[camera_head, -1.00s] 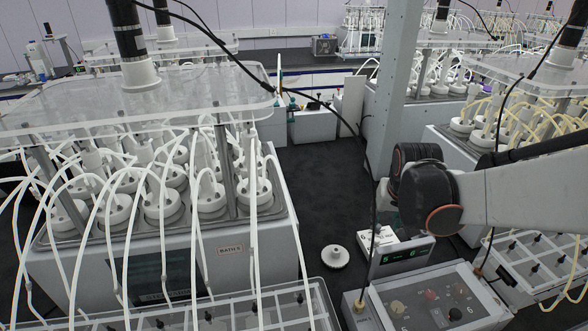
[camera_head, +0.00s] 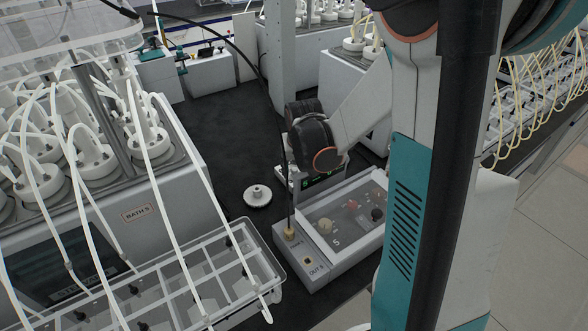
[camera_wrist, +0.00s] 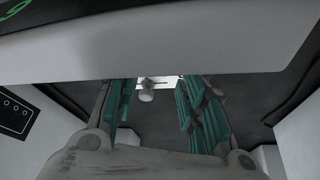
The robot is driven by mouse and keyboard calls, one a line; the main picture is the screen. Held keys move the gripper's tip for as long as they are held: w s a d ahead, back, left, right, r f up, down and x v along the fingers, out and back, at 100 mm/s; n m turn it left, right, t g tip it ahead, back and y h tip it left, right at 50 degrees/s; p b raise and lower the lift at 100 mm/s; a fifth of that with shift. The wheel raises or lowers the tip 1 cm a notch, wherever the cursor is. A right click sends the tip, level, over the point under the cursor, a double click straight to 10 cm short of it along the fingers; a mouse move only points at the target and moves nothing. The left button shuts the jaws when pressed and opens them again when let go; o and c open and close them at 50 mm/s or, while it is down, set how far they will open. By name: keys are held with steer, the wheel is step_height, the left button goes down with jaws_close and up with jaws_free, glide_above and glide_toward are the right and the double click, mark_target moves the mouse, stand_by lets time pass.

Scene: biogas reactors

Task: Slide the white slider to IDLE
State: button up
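A control box (camera_head: 345,228) with a clear-topped panel and several knobs stands on the dark surface. Its green digit display (camera_head: 322,179) is partly covered by my arm. I cannot make out a white slider or an IDLE label in either view. In the wrist view my gripper (camera_wrist: 158,86) has its two teal fingers spread apart with nothing between them. A pale casing (camera_wrist: 170,50) with a green digit at upper left crosses close in front of the fingers. A small pale round thing (camera_wrist: 147,94) shows beyond, between them. The fingers are hidden in the head view.
A white flanged disc (camera_head: 257,196) lies left of the control box. The bath (camera_head: 150,205) with tubed bottles and a clear divided tray (camera_head: 190,275) fill the left. My arm blocks much of the right. Dark surface (camera_head: 225,120) is clear behind the disc.

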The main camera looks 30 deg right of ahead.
steer(key=shift+f, duration=0.2)
jaws_close()
steer(key=shift+w+d, duration=0.1)
steer(key=shift+d, duration=1.45)
jaws_free()
steer(key=shift+r, duration=0.15)
